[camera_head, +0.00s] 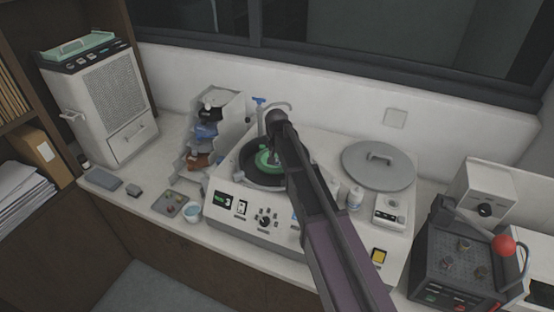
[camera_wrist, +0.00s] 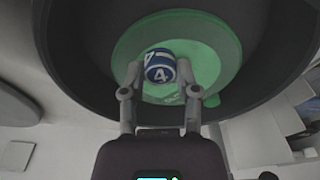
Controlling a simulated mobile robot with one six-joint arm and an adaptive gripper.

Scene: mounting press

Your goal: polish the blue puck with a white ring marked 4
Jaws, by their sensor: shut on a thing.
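The blue puck (camera_wrist: 159,66) has a white ring and a white 4, and it shows in the wrist view between my fingertips. My gripper (camera_wrist: 160,84) is shut on it. The puck is over the green polishing disc (camera_wrist: 205,45), which lies in the dark round bowl of the polishing machine (camera_wrist: 85,45). Whether the puck touches the disc I cannot tell. In the head view the green disc (camera_head: 263,157) is partly hidden behind my arm, and the puck is not clearly visible there. The polishing machine (camera_head: 232,215) has a front panel with a screen and knobs.
A curved tap (camera_head: 278,106) stands behind the bowl. A grey round lid (camera_head: 379,160) lies at the right. A stepped rack (camera_head: 218,106) of coloured items stands at the left. A small cup (camera_head: 193,213) is near the front. A dark press with a red knob (camera_head: 503,244) stands at the far right.

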